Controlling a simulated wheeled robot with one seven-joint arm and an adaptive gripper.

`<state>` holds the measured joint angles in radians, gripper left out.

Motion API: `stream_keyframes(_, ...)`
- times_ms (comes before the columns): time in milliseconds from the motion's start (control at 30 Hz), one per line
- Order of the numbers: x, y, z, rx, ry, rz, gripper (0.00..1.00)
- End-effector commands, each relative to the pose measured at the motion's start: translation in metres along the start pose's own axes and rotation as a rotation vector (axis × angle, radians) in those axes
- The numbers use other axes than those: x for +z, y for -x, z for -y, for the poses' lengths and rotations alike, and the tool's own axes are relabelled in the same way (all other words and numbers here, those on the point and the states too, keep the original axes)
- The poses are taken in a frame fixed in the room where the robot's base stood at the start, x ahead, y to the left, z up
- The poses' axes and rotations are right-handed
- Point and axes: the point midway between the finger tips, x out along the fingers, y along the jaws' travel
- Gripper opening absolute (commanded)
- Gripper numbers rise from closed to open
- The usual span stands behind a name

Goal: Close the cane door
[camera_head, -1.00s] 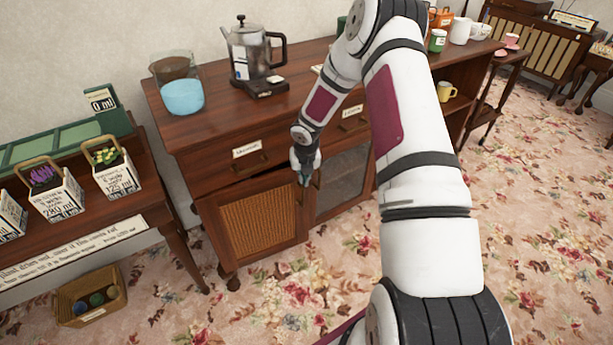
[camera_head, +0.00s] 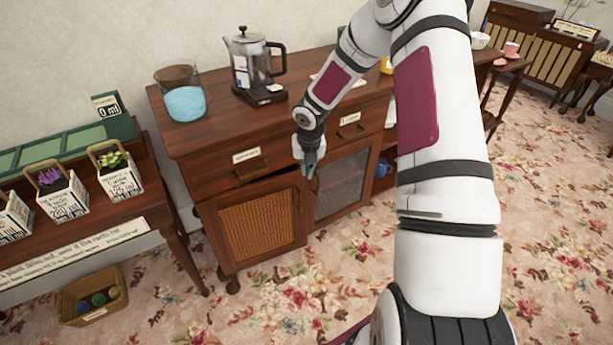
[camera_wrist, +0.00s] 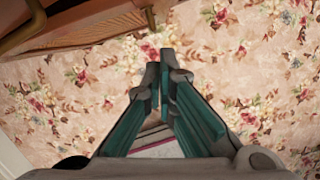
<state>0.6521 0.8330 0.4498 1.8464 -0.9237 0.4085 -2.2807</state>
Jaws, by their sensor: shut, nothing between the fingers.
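The cane door (camera_head: 258,222) is the left door of the wooden cabinet, with a woven cane panel in a brown frame. It stands slightly ajar, with a dark gap along its top edge. My gripper (camera_head: 308,174) is shut and empty, pointing down close to the door's upper right corner. Whether it touches the door cannot be told. In the wrist view the closed fingers (camera_wrist: 163,62) are over the carpet, and a wooden door edge (camera_wrist: 90,28) with a brass handle (camera_wrist: 150,16) lies at the upper left, apart from the fingertips.
The glass-fronted door (camera_head: 342,188) is right of the cane door. Drawers with brass handles (camera_head: 250,168) lie above. A plant table (camera_head: 178,245) is at left. The flowered carpet in front is clear.

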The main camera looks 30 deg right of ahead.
Motion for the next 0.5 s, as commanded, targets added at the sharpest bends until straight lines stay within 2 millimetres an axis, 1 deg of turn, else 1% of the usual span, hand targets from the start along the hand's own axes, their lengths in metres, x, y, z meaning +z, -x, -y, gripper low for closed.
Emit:
stream_keyframes(67,0.000,-0.001,0.001,0.004,-0.086,0.002,0.00)
stream_keyframes(167,-0.002,-0.004,0.004,0.015,-0.288,0.003,0.00)
stream_keyframes(467,-0.006,-0.010,0.012,0.064,-1.113,-0.002,0.00)
stream_keyframes(500,-0.007,-0.011,0.013,0.071,-1.225,-0.004,0.00)
